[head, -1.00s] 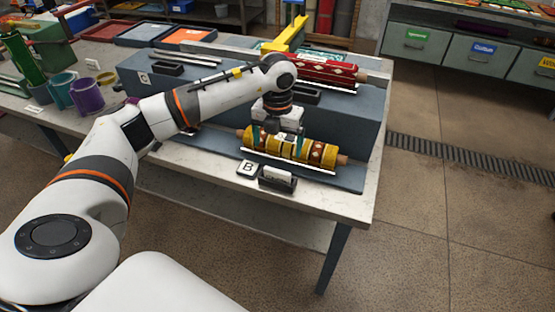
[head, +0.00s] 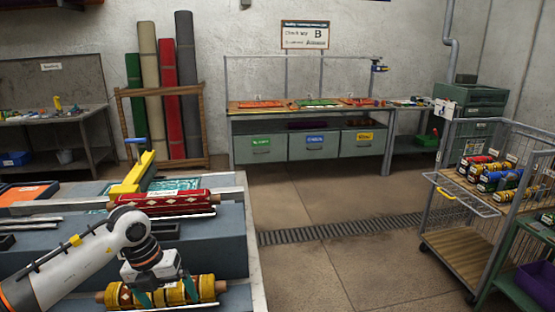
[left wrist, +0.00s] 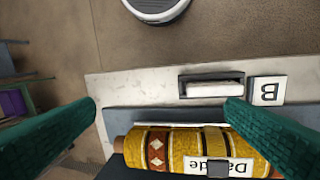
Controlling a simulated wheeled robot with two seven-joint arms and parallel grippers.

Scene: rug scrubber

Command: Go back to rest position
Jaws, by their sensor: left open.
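My left gripper (head: 167,292) is at the yellow patterned rug roll (head: 207,289) at the front of the grey stepped stand (head: 232,240). Its two green fingers are apart, and nothing is clamped between them. In the left wrist view the open gripper (left wrist: 160,103) has one finger on each side, with the yellow roll (left wrist: 185,145) just below. I cannot tell whether a finger touches the roll. The roll carries a partly hidden white label. My right gripper is not in view.
A red rug roll (head: 185,202) lies on the stand behind my left wrist. A wire cart (head: 455,250) with rolls stands at right. Open floor (head: 345,235) lies between.

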